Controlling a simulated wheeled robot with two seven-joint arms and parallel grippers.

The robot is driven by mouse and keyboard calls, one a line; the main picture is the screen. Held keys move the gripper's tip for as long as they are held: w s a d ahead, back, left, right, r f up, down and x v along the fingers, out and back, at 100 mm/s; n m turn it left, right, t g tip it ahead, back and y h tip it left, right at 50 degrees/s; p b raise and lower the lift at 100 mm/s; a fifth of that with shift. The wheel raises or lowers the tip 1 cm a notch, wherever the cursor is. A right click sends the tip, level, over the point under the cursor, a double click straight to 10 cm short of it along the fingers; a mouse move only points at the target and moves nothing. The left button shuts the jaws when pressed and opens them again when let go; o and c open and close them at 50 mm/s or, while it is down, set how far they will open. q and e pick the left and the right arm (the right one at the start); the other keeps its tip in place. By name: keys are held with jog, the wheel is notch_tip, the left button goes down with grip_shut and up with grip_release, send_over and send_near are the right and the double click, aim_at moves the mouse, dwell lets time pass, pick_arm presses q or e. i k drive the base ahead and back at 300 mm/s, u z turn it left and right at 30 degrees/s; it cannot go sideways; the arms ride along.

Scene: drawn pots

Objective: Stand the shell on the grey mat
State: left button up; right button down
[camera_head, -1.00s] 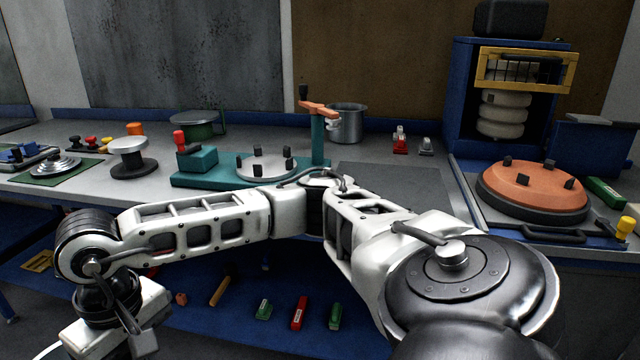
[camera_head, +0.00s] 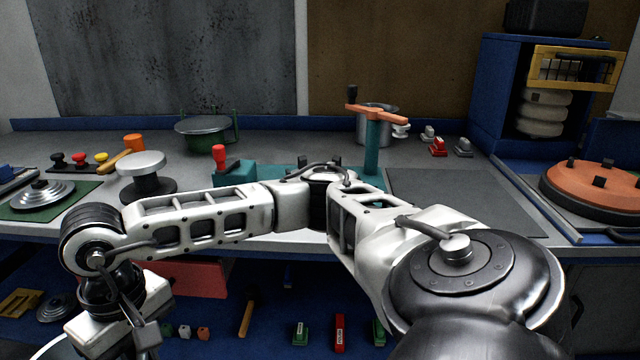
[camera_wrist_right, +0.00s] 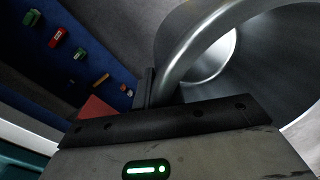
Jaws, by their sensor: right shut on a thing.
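The grey mat (camera_head: 465,203) lies flat and bare on the bench, right of centre in the head view; my right arm hides part of its front edge. My right arm folds across to the lower left, where my right gripper's body shows at the bottom edge. In the right wrist view my right gripper (camera_wrist_right: 150,92) is shut on the shell (camera_wrist_right: 205,55), a shiny hollow metal piece with a rounded rim. The far finger is largely hidden. In the head view only a pale curved edge shows by the gripper; I cannot tell if it is the shell. My left gripper is out of view.
Left of the mat stands a teal post (camera_head: 372,145) with an orange arm. Behind are a metal pot (camera_head: 374,128) and small clamps (camera_head: 438,148). An orange disc (camera_head: 595,190) lies right. A white-topped stand (camera_head: 142,165) is left. A blue shelf (camera_head: 265,325) below holds small tools.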

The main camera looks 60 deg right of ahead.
aim_at(475, 209)
jog(key=z, duration=2.2)
